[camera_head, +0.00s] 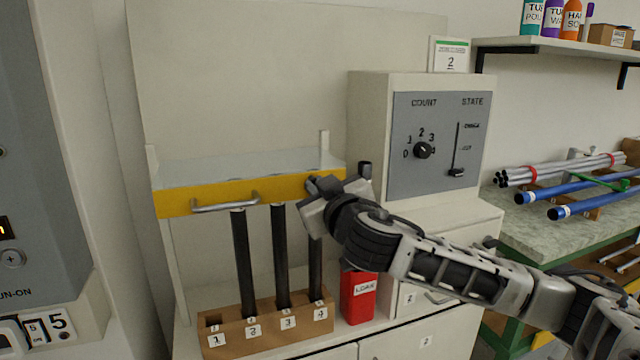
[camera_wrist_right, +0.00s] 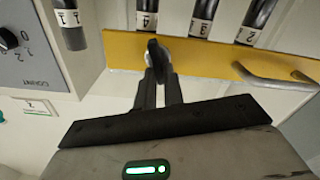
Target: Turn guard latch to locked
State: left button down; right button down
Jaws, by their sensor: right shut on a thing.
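The guard is a clear panel with a yellow front bar (camera_head: 275,193) and a metal handle (camera_head: 225,204); it also shows in the wrist view (camera_wrist_right: 215,63). The guard latch is a small dark knob (camera_wrist_right: 153,50) at the bar's right end; in the head view my gripper hides it. My right gripper (camera_head: 318,192) is at that end of the bar. In the wrist view its two fingers (camera_wrist_right: 158,78) are closed on the latch. The latch's exact turn angle is hard to tell. My left gripper is not in view.
Below the guard, dark rods stand in a numbered wooden rack (camera_head: 262,332); slot 1 looks empty. A red box (camera_head: 358,298) is close under my right arm, with a rod top (camera_head: 365,170) above it. A grey COUNT/STATE panel (camera_head: 435,175) stands right of the guard.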

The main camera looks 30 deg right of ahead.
pick_arm(q)
jog(key=p, duration=0.2)
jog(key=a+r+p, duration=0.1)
jog(key=p, duration=0.2)
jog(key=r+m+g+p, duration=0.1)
jog(key=p, duration=0.1)
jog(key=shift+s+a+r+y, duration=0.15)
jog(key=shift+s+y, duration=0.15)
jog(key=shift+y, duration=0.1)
pick_arm(e)
jog(key=n, duration=0.4)
jog(key=f+n, duration=0.1)
jog(key=n, duration=0.9)
jog(key=shift+w+a+f, duration=0.1)
jog(key=shift+a+f, duration=0.05)
jog(key=shift+a, duration=0.25)
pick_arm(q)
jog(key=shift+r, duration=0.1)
pick_arm(e)
jog(key=c, duration=1.6)
grip_release()
jog(key=shift+o, duration=0.5)
